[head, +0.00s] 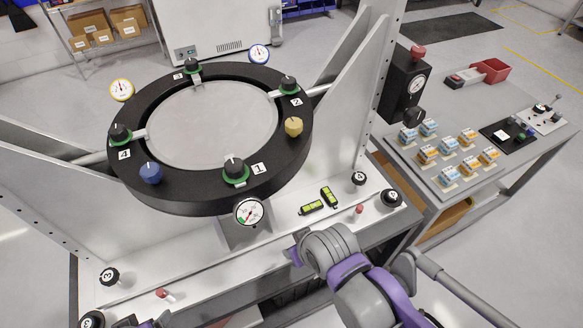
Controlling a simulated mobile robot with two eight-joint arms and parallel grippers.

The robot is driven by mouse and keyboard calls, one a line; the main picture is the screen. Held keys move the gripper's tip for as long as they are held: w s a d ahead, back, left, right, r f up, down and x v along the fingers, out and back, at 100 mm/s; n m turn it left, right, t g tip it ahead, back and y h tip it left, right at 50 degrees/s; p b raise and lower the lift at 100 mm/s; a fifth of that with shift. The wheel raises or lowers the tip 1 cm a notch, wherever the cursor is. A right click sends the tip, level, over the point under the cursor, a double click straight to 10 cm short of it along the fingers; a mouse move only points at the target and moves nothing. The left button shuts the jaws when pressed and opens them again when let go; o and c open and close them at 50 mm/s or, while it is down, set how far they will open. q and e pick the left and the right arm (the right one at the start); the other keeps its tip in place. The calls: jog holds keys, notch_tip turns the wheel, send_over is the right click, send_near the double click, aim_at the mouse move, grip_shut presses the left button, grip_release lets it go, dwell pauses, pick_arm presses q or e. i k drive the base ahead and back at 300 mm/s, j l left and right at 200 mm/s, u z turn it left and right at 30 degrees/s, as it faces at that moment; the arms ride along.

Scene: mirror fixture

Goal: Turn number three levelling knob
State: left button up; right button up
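A black knob marked 3 (109,276) stands on the left end of the white base plate, below the ring. The black mirror ring (200,201) carries similar knobs labelled 1 (234,168), 2 (288,84) and 4 (119,132). Two green spirit levels (320,201) lie on the base plate. My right arm reaches in from the lower right; its gripper fingers do not show. Only a sliver of my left arm shows at the bottom edge, without fingers.
More black numbered knobs (392,198) stand at the plate's right end, and one (91,320) at lower left. Small red-tipped pins (163,293) stick up nearby. Slanted white side plates (335,88) flank the ring. A grey bench (446,201) with blocks stands at right.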

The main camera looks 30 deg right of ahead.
aim_at(109, 276)
jog(key=z, duration=1)
jog(key=u, duration=1.55)
jog(key=j+z, duration=0.65)
jog(key=i+j, duration=0.05)
jog(key=j, duration=0.05)
